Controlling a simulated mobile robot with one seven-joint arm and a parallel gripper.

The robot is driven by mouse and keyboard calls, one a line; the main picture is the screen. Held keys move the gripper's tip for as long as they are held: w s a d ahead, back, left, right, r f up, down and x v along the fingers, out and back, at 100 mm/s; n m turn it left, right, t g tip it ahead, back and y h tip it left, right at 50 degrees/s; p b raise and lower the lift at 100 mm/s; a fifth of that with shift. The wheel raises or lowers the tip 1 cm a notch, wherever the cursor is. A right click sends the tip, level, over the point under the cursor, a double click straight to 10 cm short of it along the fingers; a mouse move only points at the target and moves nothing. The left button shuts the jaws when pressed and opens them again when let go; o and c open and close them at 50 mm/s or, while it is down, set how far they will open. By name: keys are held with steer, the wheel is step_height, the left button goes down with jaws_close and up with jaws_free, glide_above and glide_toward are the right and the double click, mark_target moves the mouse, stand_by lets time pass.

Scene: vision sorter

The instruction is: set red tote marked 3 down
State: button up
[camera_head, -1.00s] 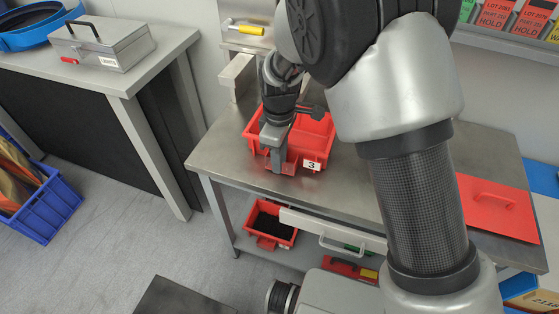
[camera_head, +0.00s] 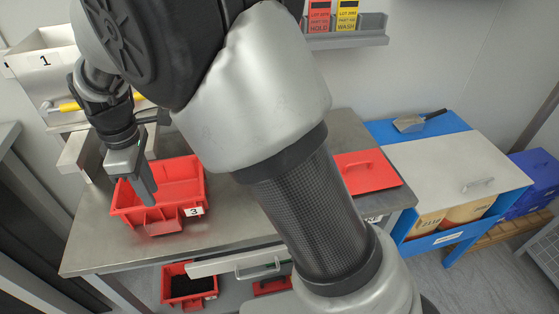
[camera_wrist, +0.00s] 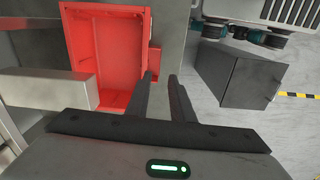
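The red tote marked 3 (camera_head: 190,185) stands on the steel table (camera_head: 240,228), upright and open at the top, with its label on the front. It also shows in the wrist view (camera_wrist: 88,50), left of my fingers, and looks empty there. My gripper (camera_head: 148,200) is at the tote's front left side, its fingers pointing down. In the wrist view my gripper (camera_wrist: 163,80) has its two fingers apart with nothing between them. The tote's red front tab (camera_wrist: 154,62) is just beyond the left fingertip. Whether a finger touches the tote cannot be told.
A red lid (camera_head: 366,171) lies on the table to the right. A white bin marked 1 (camera_head: 42,60) is above at the back left. A lower red tote with dark contents (camera_head: 188,285) is under the table.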

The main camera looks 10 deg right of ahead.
steer(key=s+d+r+m+t+y, duration=0.1)
steer(key=s+d+r+m, duration=0.1)
steer(key=d+r+m, duration=0.5)
steer(key=s+d+r+m+t, duration=0.1)
steer(key=d+r, duration=0.5)
steer(key=d, duration=0.5)
steer(key=s+d+r+m+t+h, duration=0.1)
steer(key=s+d+r+m+t, duration=0.1)
steer(key=s+d+m, duration=0.7)
steer(key=s+d+t, duration=0.1)
steer(key=s+d, duration=0.1)
steer(key=d, duration=0.2)
steer(key=shift+s+d, duration=0.15)
steer(key=shift+s, duration=0.2)
